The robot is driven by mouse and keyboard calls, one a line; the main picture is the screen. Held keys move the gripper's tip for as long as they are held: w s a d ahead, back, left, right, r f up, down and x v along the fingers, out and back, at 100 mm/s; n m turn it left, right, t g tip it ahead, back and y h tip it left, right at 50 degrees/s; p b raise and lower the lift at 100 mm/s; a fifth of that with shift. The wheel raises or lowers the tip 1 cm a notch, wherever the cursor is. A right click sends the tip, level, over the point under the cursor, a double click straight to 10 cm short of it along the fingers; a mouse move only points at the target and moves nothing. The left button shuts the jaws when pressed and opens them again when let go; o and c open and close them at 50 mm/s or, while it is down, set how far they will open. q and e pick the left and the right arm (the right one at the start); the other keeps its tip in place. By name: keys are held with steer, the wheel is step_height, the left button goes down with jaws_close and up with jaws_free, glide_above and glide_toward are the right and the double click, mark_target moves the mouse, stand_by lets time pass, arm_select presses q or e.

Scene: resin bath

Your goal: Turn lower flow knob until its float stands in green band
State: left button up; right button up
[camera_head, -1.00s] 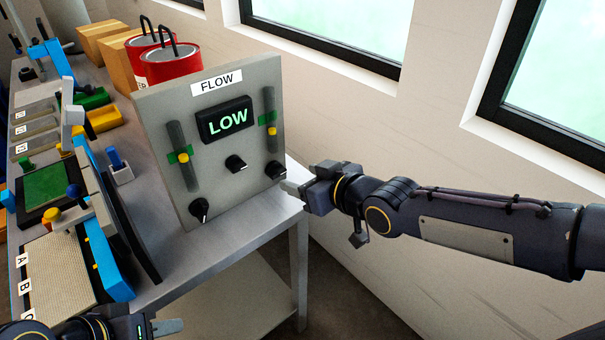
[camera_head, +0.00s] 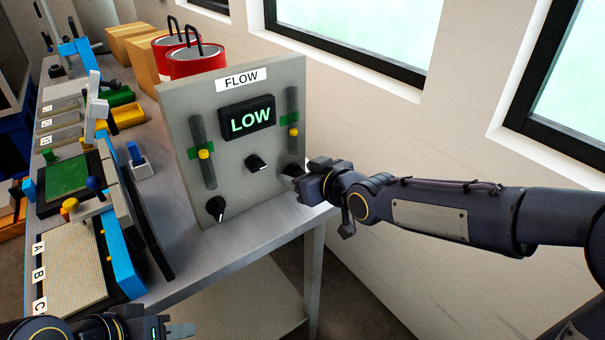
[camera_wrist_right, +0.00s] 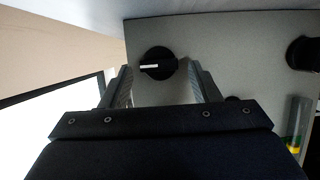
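The grey FLOW panel (camera_head: 240,190) stands at the table's right end; its display (camera_head: 248,118) reads LOW. The left tube's yellow float (camera_head: 205,154) is at the lower part of its green band (camera_head: 193,153). The right tube's float (camera_head: 294,132) is at or just below its band's lower edge. Black knobs sit at lower left (camera_head: 216,208), middle (camera_head: 257,163) and lower right (camera_head: 292,170). My right gripper (camera_head: 304,172) is at the lower right knob, which lies between its open fingers in the wrist view (camera_wrist_right: 158,64); contact is unclear. My left gripper (camera_head: 180,330) is partly cropped at bottom left.
Trays and a blue-framed fixture (camera_head: 120,245) fill the table to the left. The wall and windows (camera_head: 345,40) are close on the right.

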steer(key=c, duration=0.9)
steer(key=shift+o, duration=0.2)
steer(key=shift+w+d+m+g+y+p, duration=0.15)
steer(key=shift+d+m+g+y+p, duration=0.2)
steer(key=shift+m+p, duration=0.5)
steer(key=m+y+p, duration=0.1)
steer(key=p, duration=0.2)
steer(key=shift+w+r+m+g, duration=0.1)
steer(key=shift+m+g, duration=0.15)
steer(key=shift+m+y+p, duration=0.25)
steer(key=shift+m+p, duration=0.05)
steer(key=shift+p, duration=0.05)
steer(key=shift+w+d+f+m+g+y+p, duration=0.15)
steer(key=shift+f+m+g+y+p, duration=0.2)
steer(key=shift+m+y, duration=0.4)
steer(key=shift+f+m+y, duration=0.1)
steer(key=shift+m+y, duration=0.15)
steer(key=shift+m, duration=0.6)
